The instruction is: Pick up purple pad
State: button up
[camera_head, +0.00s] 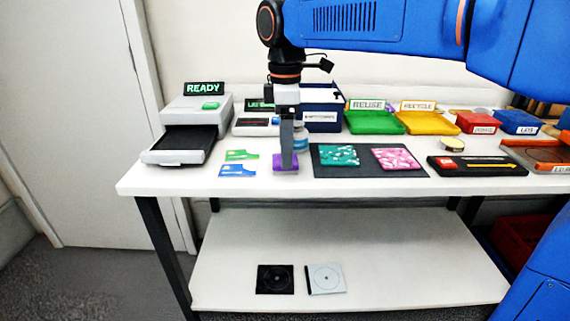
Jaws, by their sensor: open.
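The purple pad (278,164) is a small flat purple piece on the white table top, just left of the dark mat. My gripper (288,165) points straight down over it, with its fingertips at or just above the pad. The near finger covers the middle of the pad, so I cannot tell whether the fingers touch it. The gripper is open.
A dark mat (322,171) with a teal and a pink patterned square lies to the right. Green and blue cards (237,171) lie left. A grey printer-like machine (187,157), a navy box (322,98) and coloured trays (374,124) stand behind. The front table edge is clear.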

jog(key=shift+f, duration=1.35)
jog(key=shift+c, duration=0.4)
jog(key=c, duration=1.1)
jog(key=shift+o, duration=0.2)
jog(key=shift+r, duration=0.15)
notch_tip(320, 180, up, 10)
jog(key=shift+o, duration=0.5)
